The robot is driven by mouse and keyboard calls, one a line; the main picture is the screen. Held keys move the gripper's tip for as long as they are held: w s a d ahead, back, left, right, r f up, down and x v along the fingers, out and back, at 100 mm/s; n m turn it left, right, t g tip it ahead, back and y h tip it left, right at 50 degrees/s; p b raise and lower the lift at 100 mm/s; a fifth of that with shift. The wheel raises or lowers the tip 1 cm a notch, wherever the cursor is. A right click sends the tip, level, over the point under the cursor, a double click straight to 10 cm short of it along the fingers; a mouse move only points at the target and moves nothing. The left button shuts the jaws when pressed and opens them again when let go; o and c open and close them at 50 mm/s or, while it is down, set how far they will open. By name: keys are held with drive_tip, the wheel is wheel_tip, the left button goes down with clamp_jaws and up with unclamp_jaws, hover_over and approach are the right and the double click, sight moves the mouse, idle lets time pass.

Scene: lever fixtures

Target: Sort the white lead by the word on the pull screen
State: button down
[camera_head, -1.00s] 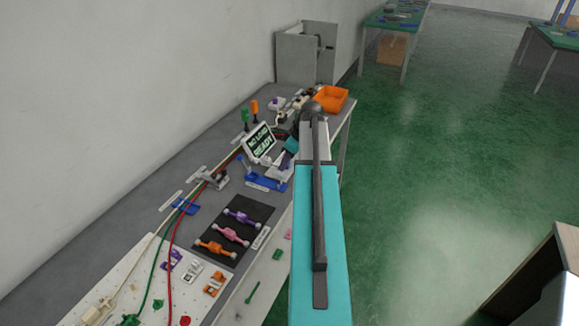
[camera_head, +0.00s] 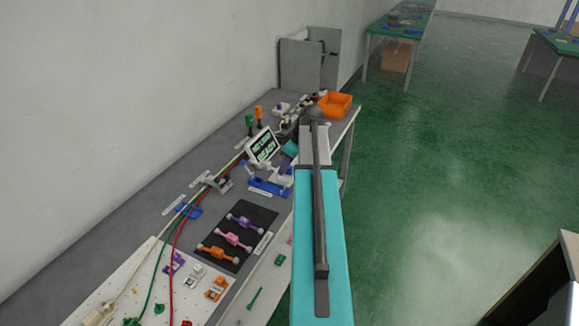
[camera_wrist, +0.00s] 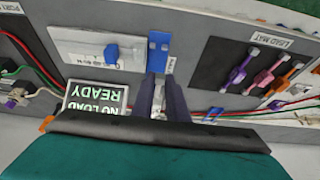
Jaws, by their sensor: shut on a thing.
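My gripper (camera_wrist: 167,98) reaches down in the wrist view, its two dark fingers close together on a whitish piece (camera_wrist: 158,104). Most of that piece is hidden, so I cannot tell whether it is the white lead. The pull screen (camera_wrist: 97,99) is left of the fingers, upside down in that view, and reads NO LOAD READY. It also shows in the head view (camera_head: 263,145), tilted on the bench. Beside it stands a fixture with a blue base (camera_head: 269,187) and white upper parts. In the head view my arm hides the gripper.
A dark lead mat (camera_head: 262,217) holds purple, pink and orange leads. An orange tray (camera_head: 335,105) sits at the bench's far end, near a grey panelled box (camera_head: 300,65). Green, red and cream cables run along the bench.

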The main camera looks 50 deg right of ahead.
drive_tip(key=w+a+r+m, duration=0.1)
drive_tip(key=w+a+r, duration=0.3)
drive_tip(key=a, duration=1.2)
drive_tip(key=w+a+r+m+b, duration=0.1)
drive_tip(key=w+a+r, duration=0.3)
drive_tip(key=a, duration=1.2)
drive_tip(key=w+a+r+m+h+b, duration=0.1)
drive_tip(key=w+a+r, duration=0.3)
drive_tip(key=a, duration=1.2)
drive_tip(key=shift+w, duration=0.4)
drive_tip(key=shift+s, duration=0.1)
